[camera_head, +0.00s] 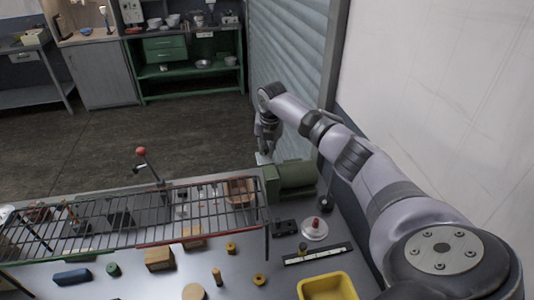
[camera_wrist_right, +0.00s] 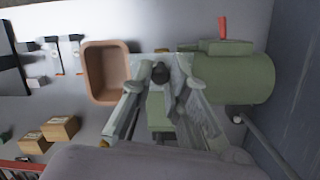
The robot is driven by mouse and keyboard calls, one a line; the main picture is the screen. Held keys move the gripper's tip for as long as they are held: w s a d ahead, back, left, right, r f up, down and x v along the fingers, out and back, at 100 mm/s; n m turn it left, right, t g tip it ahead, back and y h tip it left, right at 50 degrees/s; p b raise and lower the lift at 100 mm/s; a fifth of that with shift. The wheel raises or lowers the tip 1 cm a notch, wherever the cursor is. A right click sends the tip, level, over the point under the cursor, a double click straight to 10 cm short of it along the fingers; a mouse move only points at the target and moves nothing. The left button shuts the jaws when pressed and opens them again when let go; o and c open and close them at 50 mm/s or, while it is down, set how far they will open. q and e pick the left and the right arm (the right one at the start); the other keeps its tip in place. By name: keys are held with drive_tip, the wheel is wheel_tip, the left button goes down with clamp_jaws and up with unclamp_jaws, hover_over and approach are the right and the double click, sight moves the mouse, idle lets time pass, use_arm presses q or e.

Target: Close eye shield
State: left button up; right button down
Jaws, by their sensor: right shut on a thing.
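A green machine (camera_head: 293,178) with a rounded body stands at the right end of the bench; it also shows in the wrist view (camera_wrist_right: 240,78). A pale, clear-looking plate, apparently the eye shield (camera_head: 262,158), is at its left side. In the wrist view the eye shield (camera_wrist_right: 145,65) shows beyond my fingers, with a dark round knob. My right gripper (camera_head: 267,150) reaches down over it from behind. In the wrist view my right gripper (camera_wrist_right: 163,85) is closed at the shield; the exact contact is partly hidden. My left gripper is out of view.
A terracotta tray (camera_wrist_right: 108,72) lies beside the machine. A wire rack (camera_head: 120,218) runs along the bench to the left. A yellow bin (camera_head: 327,287), small blocks and a red-knobbed white disc (camera_head: 314,232) are on the near side. A shutter and wall rise at the right.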

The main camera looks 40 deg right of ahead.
sight(267, 149)
drive_tip(key=shift+w+d+f+g+y+b, duration=0.2)
drive_tip(key=shift+g+b, duration=0.25)
drive_tip(key=shift+b, duration=0.45)
drive_tip(key=shift+w+f+g+y+b, duration=0.1)
drive_tip(key=shift+w+g+y+b, duration=0.25)
drive_tip(key=shift+b, duration=0.55)
drive_tip(key=shift+s, duration=0.2)
drive_tip(key=c, duration=1.5)
unclamp_jaws()
drive_tip(key=shift+d, duration=0.1)
drive_tip(key=shift+c, duration=0.2)
wheel_tip(267, 149, up, 12)
drive_tip(key=shift+s, duration=0.25)
